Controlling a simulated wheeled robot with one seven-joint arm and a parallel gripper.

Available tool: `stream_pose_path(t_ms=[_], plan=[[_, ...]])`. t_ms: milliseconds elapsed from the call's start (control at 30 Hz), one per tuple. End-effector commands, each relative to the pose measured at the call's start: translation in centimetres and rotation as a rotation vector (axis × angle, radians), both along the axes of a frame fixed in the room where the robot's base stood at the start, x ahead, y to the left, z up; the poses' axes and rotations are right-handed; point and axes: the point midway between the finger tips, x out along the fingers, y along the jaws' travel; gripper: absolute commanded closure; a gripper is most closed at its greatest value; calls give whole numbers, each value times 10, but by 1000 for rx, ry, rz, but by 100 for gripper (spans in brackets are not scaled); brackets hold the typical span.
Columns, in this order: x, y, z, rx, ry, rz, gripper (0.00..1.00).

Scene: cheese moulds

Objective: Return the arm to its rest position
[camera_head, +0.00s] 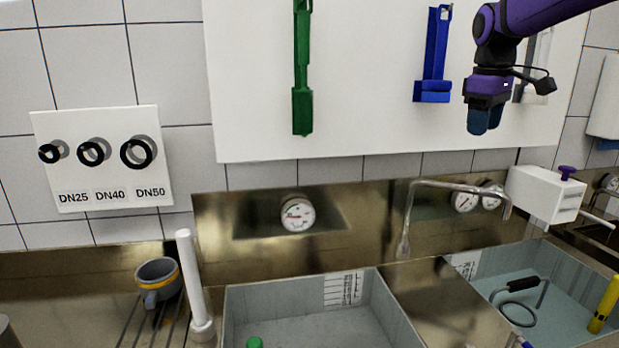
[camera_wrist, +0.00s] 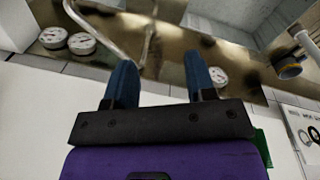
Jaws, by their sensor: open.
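My gripper (camera_head: 484,118) is at the upper right in the head view, in front of the white wall board and above the sinks. In the wrist view, its two blue fingers (camera_wrist: 160,85) stand well apart with nothing between them. My gripper is open and empty. My purple arm comes in from the top right corner. The fingers touch nothing that I can see.
A green tool (camera_head: 302,70) and a blue tool (camera_head: 435,55) hang on the board (camera_head: 250,80). Below are a tap (camera_head: 408,215), a left basin (camera_head: 300,290), a water-filled right basin (camera_head: 555,285), and a white upright pipe (camera_head: 193,285). Black rings hang at left.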

Motion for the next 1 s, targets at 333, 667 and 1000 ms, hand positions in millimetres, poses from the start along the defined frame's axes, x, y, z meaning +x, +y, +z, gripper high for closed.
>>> stream_pose_path(t_ms=[333, 667, 1000], plan=[[-121, 30, 4, 25, -145, -209, 50], [-229, 43, -30, 110, -276, -412, 50], [-303, 48, -80, 218, -363, -571, 50]])
